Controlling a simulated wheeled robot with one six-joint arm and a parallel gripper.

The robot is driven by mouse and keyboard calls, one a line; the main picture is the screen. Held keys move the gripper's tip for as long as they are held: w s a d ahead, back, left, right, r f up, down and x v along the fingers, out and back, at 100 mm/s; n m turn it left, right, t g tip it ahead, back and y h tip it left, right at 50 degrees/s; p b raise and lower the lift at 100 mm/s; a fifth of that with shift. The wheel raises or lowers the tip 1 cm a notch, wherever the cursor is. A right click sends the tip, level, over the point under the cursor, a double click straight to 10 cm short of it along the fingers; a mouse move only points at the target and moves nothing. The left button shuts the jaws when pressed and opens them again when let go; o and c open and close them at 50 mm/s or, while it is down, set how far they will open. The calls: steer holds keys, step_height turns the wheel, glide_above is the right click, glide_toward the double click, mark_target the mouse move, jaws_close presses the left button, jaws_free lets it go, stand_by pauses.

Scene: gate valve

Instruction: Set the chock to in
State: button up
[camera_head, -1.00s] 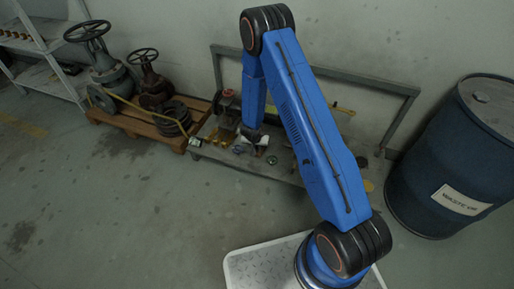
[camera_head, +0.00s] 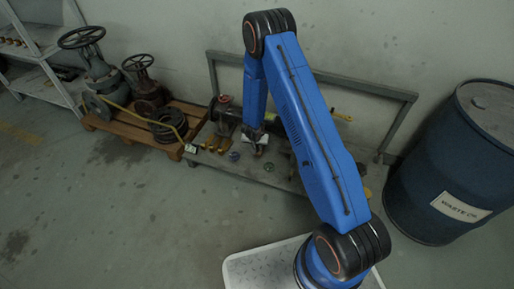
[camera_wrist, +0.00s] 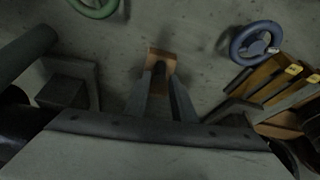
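A small orange-brown block (camera_wrist: 161,57), which looks like the chock, lies just beyond my fingertips in the wrist view. A dark shape shows in its near middle. My gripper (camera_wrist: 161,82) has its two grey fingers apart, with a gap between them, pointing at the block. I cannot tell whether the tips touch it. In the head view my gripper (camera_head: 257,138) is low over the grey platform (camera_head: 236,171). The block cannot be made out clearly there.
A green handwheel (camera_wrist: 94,9) and a blue handwheel (camera_wrist: 256,43) lie beyond the fingers, left and right. Yellow-marked tools (camera_wrist: 293,70) are at right. A pallet (camera_head: 140,124) with valves stands left of the platform, a blue drum (camera_head: 440,190) right. Open floor lies in front.

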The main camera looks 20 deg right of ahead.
steer(key=shift+s+d, duration=0.1)
stand_by(0.3)
steer(key=v, duration=1.7)
steer(key=shift+r, duration=0.2)
steer(key=shift+r, duration=0.1)
steer(key=a+r+n+t+y, duration=0.2)
steer(key=a+r+y, duration=0.15)
steer(key=r, duration=1.25)
steer(key=s+a+r+n+y, duration=0.1)
steer(key=s+r, duration=0.3)
steer(key=r, duration=0.3)
steer(key=s+r+n+y, duration=0.1)
steer(key=s+r, duration=0.4)
steer(key=r, duration=0.2)
steer(key=s+d+r+n, duration=0.1)
steer(key=s+d+r, duration=0.1)
steer(key=s+r, duration=0.35)
steer(key=s+d+r+n, duration=0.1)
steer(key=s+r, duration=0.2)
steer(key=s, duration=0.6)
steer(key=s+d+h, duration=0.1)
steer(key=s+d, duration=0.3)
steer(key=s, duration=0.4)
steer(key=s+d+r+g+h, duration=0.1)
steer(key=s+d+h, duration=0.1)
steer(key=s+d, duration=0.3)
steer(key=s, duration=0.4)
steer(key=shift+s+r+m, duration=0.2)
steer(key=shift+m, duration=0.1)
steer(key=shift+h, duration=0.25)
